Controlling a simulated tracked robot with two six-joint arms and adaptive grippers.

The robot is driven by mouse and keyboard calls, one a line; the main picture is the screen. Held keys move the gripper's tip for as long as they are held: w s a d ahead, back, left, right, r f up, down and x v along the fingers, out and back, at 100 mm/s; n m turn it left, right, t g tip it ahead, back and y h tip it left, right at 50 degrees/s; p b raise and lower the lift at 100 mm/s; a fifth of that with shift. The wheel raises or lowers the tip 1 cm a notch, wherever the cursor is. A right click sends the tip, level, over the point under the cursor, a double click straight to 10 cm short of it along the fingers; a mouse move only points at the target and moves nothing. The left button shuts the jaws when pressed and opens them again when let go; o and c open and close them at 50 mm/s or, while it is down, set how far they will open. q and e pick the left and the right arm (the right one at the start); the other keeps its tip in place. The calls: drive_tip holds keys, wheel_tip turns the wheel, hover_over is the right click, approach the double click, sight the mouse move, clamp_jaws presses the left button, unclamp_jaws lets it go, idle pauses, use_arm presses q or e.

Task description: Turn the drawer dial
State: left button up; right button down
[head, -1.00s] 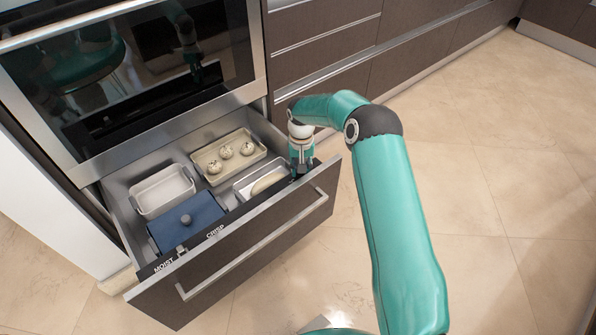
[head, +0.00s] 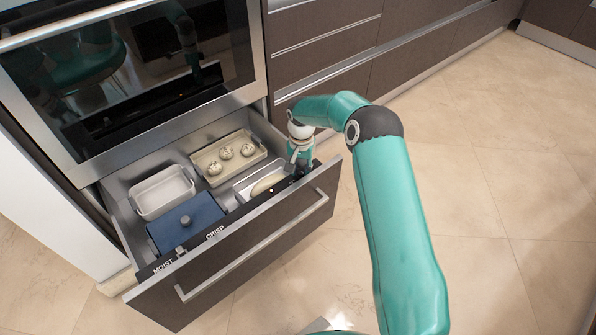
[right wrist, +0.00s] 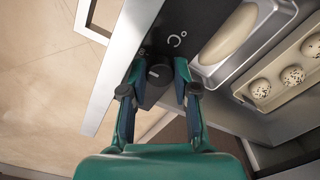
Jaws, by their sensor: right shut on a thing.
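The black drawer dial (right wrist: 159,74) sits on the dark top strip of the open drawer's front, at its right end. In the right wrist view my right gripper (right wrist: 158,84) has its two fingers on either side of the dial and is shut on it. A curved white mark (right wrist: 177,40) is printed beside the dial. In the head view my right gripper (head: 301,166) is at the drawer's right front corner and hides the dial. My left gripper is not in view.
The open drawer (head: 250,236) holds a white empty dish (head: 163,208), a blue lidded box (head: 200,230), a tray (head: 207,178) with speckled round pieces and a dish with a pale loaf (head: 268,184). An oven (head: 130,75) is above. Floor in front is free.

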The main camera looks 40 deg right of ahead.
sight(301, 172)
drive_tip(key=c, duration=0.9)
unclamp_jaws()
drive_tip(key=shift+o, duration=0.2)
drive_tip(key=shift+r, duration=0.1)
wheel_tip(301, 172, up, 12)
drive_tip(key=shift+f, duration=0.2)
